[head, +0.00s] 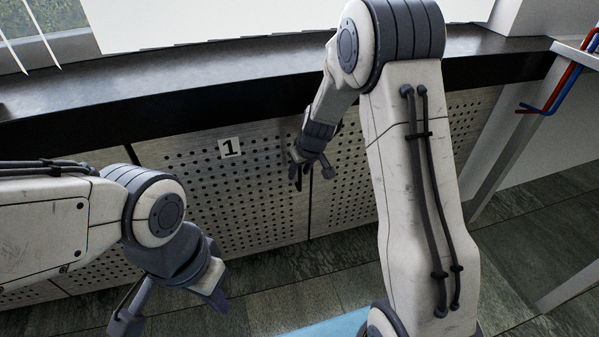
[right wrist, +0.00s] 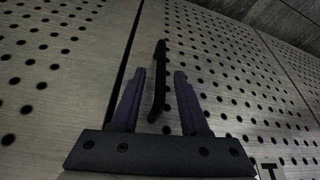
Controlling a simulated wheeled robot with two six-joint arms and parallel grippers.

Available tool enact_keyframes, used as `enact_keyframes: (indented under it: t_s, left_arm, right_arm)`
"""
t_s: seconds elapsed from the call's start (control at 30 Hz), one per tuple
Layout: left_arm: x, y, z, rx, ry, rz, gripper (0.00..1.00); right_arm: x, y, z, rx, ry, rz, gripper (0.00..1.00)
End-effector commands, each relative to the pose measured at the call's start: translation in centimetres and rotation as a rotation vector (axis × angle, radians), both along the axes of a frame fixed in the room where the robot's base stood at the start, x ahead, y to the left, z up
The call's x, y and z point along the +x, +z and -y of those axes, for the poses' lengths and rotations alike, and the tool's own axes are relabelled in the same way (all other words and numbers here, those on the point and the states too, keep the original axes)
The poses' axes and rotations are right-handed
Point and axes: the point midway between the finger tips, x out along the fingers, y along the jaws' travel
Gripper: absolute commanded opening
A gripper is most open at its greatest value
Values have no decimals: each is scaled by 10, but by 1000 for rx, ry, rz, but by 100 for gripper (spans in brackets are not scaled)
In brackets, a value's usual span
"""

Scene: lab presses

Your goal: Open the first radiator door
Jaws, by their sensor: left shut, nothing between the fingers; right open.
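The first radiator door (head: 255,195) is a perforated grey metal panel with a white label (head: 231,148) reading "1". It looks closed, flush with the panel beside it. Its slim black handle (right wrist: 160,80) stands near the door's edge, by the dark seam. My right gripper (head: 312,168) is at the handle; in the right wrist view its open fingers (right wrist: 157,100) lie one on each side of the handle, with gaps visible. In the head view my right gripper partly hides the handle. My left gripper (head: 217,298) is shut and empty, low at the left, away from the door.
A dark windowsill (head: 200,90) overhangs the radiator panels. Another perforated panel (head: 345,190) adjoins the door on the right. A table leg (head: 515,125) stands further right, with red and blue bars above. The tiled floor (head: 300,290) in front has a light blue patch.

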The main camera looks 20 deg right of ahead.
Motion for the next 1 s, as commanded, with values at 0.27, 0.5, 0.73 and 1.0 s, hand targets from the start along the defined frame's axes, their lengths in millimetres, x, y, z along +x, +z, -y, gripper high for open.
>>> enact_keyframes:
  t_s: [0.27, 0.5, 0.73, 1.0]
  left_arm:
    - [0, 0, 0, 0, 0, 0, 0]
    - [0, 0, 0, 0, 0, 0, 0]
    - [0, 0, 0, 0, 0, 0, 0]
    - [0, 0, 0, 0, 0, 0, 0]
  right_arm:
    - [0, 0, 0, 0, 0, 0, 0]
    - [0, 0, 0, 0, 0, -1, 0]
    - [0, 0, 0, -1, 1, -1, 0]
    - [-1, 0, 0, -1, 1, -1, 0]
